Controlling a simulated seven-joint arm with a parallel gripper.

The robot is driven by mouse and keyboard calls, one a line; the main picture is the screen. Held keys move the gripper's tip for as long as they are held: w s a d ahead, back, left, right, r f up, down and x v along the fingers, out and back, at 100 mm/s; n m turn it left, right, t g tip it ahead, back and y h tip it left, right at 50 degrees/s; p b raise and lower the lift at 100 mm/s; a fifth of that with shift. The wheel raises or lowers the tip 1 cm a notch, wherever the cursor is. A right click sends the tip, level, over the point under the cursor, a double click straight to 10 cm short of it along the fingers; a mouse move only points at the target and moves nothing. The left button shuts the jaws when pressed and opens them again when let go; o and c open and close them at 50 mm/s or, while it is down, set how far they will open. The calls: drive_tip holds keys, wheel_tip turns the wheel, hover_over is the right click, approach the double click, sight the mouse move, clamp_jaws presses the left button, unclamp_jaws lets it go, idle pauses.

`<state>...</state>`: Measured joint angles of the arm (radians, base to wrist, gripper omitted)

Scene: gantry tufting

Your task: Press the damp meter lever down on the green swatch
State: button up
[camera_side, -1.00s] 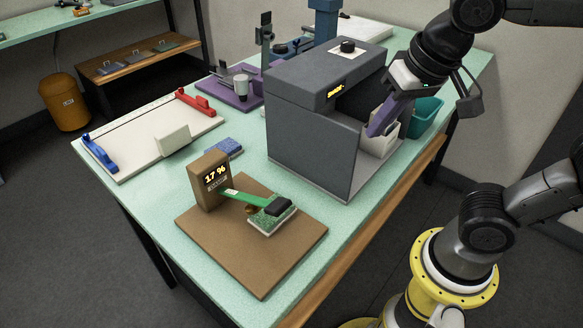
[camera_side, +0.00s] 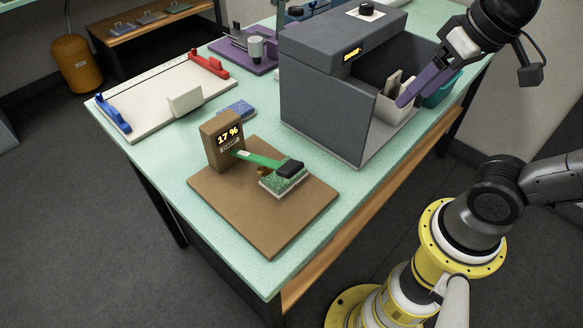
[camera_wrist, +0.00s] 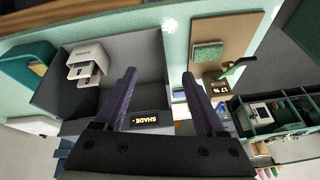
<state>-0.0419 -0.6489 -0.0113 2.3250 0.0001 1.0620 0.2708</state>
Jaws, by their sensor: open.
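The damp meter (camera_side: 222,143) is a brown post on a brown board (camera_side: 230,205), its display reading 17 %. Its green lever (camera_side: 252,158) slants out from the post to a black pad (camera_side: 290,168) above the green swatch (camera_side: 276,184). In the wrist view the swatch (camera_wrist: 207,55) and lever (camera_wrist: 238,66) look apart; the pad's exact gap is unclear. My gripper (camera_side: 408,98) has purple fingers, near the white holder at the grey booth's open side, well right of the meter. In the wrist view my gripper (camera_wrist: 158,73) is open with nothing between the fingers.
The grey booth (camera_side: 325,100) stands between my gripper and the meter. The white holder (camera_side: 394,115) contains pale pieces; a teal bin (camera_side: 440,90) is behind it. A blue pad (camera_side: 237,108) and a white board with red and blue clamps (camera_side: 150,108) lie behind the meter.

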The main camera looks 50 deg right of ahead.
drive_tip(key=shift+o, duration=0.2)
drive_tip(key=w+a+r+g, duration=0.1)
drive_tip(key=w+a+r, duration=0.2)
drive_tip(key=w+a, duration=0.1)
drive_tip(key=shift+w+a+r+g, duration=0.15)
drive_tip(key=shift+w+a+g, duration=0.25)
drive_tip(key=shift+w, duration=0.4)
drive_tip(key=n+g, duration=0.3)
approach(262, 164)
drive_tip(key=s+r, duration=0.3)
drive_tip(key=s, duration=0.3)
drive_tip(key=f, duration=1.3)
drive_tip(key=shift+w+d+f, duration=0.15)
drive_tip(key=shift+d+f, duration=0.05)
drive_tip(key=shift+d, duration=0.2)
clamp_jaws()
